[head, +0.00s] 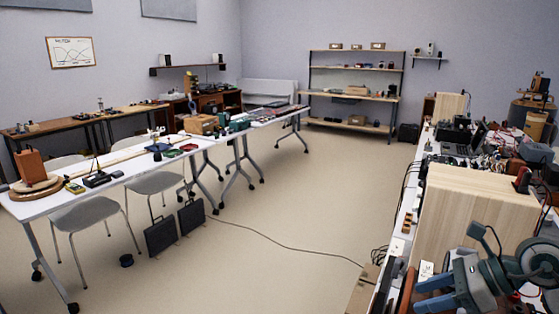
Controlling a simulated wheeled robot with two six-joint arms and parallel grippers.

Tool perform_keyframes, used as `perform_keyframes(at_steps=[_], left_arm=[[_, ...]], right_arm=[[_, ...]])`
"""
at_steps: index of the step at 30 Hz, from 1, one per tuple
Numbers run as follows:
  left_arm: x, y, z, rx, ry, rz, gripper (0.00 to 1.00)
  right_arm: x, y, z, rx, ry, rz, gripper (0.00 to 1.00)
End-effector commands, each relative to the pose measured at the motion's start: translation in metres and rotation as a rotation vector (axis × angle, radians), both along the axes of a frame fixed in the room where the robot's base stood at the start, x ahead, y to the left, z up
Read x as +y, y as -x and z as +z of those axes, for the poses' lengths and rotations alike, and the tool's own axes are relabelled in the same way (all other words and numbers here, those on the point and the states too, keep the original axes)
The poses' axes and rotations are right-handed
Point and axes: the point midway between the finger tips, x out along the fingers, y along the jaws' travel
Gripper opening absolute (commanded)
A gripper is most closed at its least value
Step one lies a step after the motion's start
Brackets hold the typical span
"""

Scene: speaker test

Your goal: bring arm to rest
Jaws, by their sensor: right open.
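My right gripper (422,294) shows at the lower right edge of the head view, with its two blue-grey fingers pointing left and a gap between them. It is open, and I see nothing between the fingers. My right arm (505,268) comes in from the right edge. The gripper appears in front of the right bench, near a large pale wooden box (470,218). Whether it touches anything there I cannot tell. My left gripper and arm are not in view.
The right bench (405,222) is crowded with electronics and cables. A cardboard box (362,290) stands on the floor beside it. White tables (115,172) with tools and chairs (85,219) line the left. A cable (290,248) crosses the otherwise clear middle floor. Shelves (355,97) stand at the back.

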Motion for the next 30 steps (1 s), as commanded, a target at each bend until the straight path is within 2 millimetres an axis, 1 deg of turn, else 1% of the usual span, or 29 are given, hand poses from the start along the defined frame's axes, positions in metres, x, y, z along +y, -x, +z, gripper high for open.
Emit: perform_keyframes(at_steps=[1, 3, 5, 8, 11, 12, 14, 16, 18, 20, 22, 23, 26, 27, 29, 30], left_arm=[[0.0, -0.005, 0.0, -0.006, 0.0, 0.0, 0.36], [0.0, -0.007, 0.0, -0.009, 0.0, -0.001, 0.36], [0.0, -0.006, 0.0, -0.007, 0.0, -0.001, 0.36], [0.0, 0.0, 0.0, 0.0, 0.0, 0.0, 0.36], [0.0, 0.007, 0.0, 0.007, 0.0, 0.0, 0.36], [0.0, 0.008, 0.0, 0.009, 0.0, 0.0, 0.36], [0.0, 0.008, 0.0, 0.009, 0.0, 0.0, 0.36], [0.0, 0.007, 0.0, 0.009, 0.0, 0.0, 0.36], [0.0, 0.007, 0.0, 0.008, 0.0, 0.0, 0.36], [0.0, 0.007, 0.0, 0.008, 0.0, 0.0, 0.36], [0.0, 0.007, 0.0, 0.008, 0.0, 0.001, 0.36], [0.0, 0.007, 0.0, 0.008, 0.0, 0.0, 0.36], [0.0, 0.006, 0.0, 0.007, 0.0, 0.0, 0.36], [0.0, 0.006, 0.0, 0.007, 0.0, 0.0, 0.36], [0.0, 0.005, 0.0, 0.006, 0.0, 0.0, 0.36], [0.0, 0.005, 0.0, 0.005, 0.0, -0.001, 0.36]], right_arm=[[0.01, 0.001, 0.001, -0.003, -0.057, 0.001, 0.46], [0.024, 0.002, 0.005, -0.008, -0.146, -0.001, 0.46], [0.036, 0.004, 0.009, -0.01, -0.232, -0.009, 0.46], [0.057, 0.006, 0.02, -0.005, -0.408, -0.031, 0.46], [0.075, 0.008, 0.036, 0.014, -0.645, -0.078, 0.46], [0.08, 0.009, 0.044, 0.03, -0.756, -0.107, 0.46], [0.082, 0.009, 0.055, 0.059, -0.928, -0.164, 0.46], [0.078, 0.006, 0.066, 0.103, -1.125, -0.245, 0.46], [0.068, 0.003, 0.071, 0.153, -1.314, -0.343, 0.46], [0.056, -0.001, 0.07, 0.205, -1.47, -0.439, 0.46], [0.038, -0.005, 0.063, 0.271, -1.643, -0.566, 0.46], [0.03, -0.006, 0.057, 0.302, -1.714, -0.627, 0.46], [0.003, -0.008, 0.028, 0.413, -1.931, -0.848, 0.46], [-0.008, -0.007, 0.012, 0.457, -2.008, -0.946, 0.46], [-0.021, -0.002, -0.015, 0.531, -2.112, -1.103, 0.46], [-0.029, 0.003, -0.036, 0.582, -2.173, -1.215, 0.46]])
